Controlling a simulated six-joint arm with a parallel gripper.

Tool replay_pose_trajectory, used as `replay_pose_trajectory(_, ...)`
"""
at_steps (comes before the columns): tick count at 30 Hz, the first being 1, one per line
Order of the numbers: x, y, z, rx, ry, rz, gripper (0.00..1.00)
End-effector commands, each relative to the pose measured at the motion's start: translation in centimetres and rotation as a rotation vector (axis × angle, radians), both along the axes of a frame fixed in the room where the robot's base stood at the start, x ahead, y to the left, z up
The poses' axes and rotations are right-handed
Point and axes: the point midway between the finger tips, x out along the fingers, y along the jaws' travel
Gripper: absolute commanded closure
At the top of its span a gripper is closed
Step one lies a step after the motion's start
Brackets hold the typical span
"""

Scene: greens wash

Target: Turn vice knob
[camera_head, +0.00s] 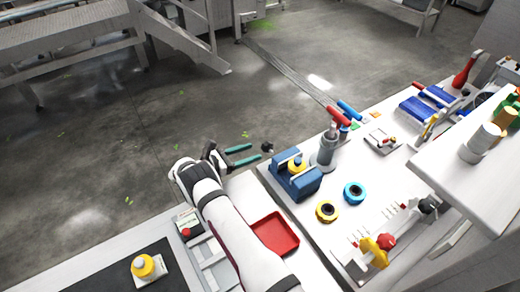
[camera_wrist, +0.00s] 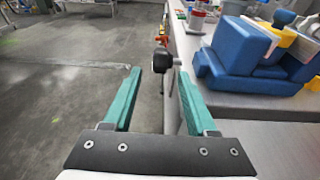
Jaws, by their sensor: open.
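A black knob (camera_head: 267,147) stands at the far-left edge of the bench, out over the floor side. In the wrist view the knob (camera_wrist: 160,59) appears between and just beyond my fingertips. My gripper (camera_head: 256,151), with two teal fingers, is open and empty, pointing at the knob with a small gap. The wrist view also shows my gripper (camera_wrist: 158,72) with its fingers wide apart. A blue vice (camera_head: 297,184) with a yellow piece between its jaws sits on the bench to the right; it fills the right of the wrist view (camera_wrist: 255,55). How the knob joins the vice is unclear.
A grey cylinder device with a red handle (camera_head: 327,150) stands behind the vice. A red tray (camera_head: 274,235) lies beside my arm. Open floor lies left of the bench.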

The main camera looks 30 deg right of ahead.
Motion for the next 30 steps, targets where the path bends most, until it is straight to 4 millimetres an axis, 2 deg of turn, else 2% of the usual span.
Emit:
replay_pose_trajectory(3,0.1,3.8,0.7,0.0,-0.001,0.005,0.43)
replay_pose_trajectory(7,0.1,7.2,1.4,0.0,-0.002,0.003,0.43)
replay_pose_trajectory(12,0.0,9.8,2.0,0.0,0.0,0.001,0.43)
replay_pose_trajectory(15,-0.1,10.2,2.0,0.0,0.0,-0.002,0.43)
replay_pose_trajectory(23,0.0,10.1,2.2,0.009,0.004,-0.007,0.43)
replay_pose_trajectory(26,-0.2,6.9,4.1,0.175,0.077,-0.094,0.43)
replay_pose_trajectory(27,-0.4,5.0,5.4,0.308,0.112,-0.135,0.43)
replay_pose_trajectory(30,-0.8,1.4,9.1,0.649,0.128,-0.143,0.43)
